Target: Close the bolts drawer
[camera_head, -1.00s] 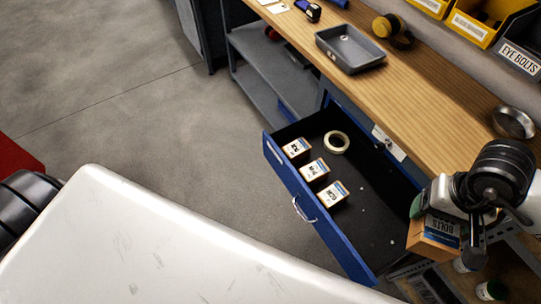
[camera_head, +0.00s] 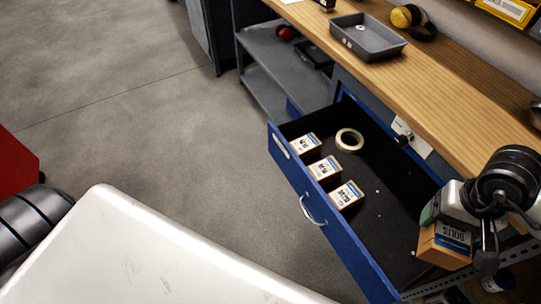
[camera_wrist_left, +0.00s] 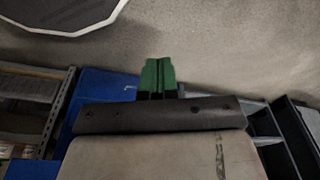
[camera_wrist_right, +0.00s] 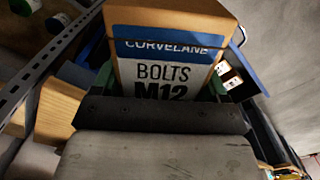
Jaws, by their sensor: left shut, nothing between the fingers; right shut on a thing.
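The blue drawer (camera_head: 349,246) under the wooden bench is pulled open. It holds several small labelled boxes, one of them here (camera_head: 324,168), and a roll of tape (camera_head: 349,140). Its curved handle (camera_head: 311,212) is on the front, with no gripper on it. My right gripper (camera_head: 436,222) is shut on a cardboard box labelled BOLTS M12 (camera_head: 444,247), held at the drawer's right end. The box also fills the right wrist view (camera_wrist_right: 165,60). My left gripper (camera_wrist_left: 158,78) is shut and empty in the left wrist view; it is hidden in the head view.
The wooden bench top (camera_head: 440,95) carries a grey tray (camera_head: 366,38) and yellow ear muffs (camera_head: 410,17). A grey shelf unit (camera_head: 268,80) stands left of the drawer. A red object (camera_head: 15,158) is at the left edge. The floor before the drawer is clear.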

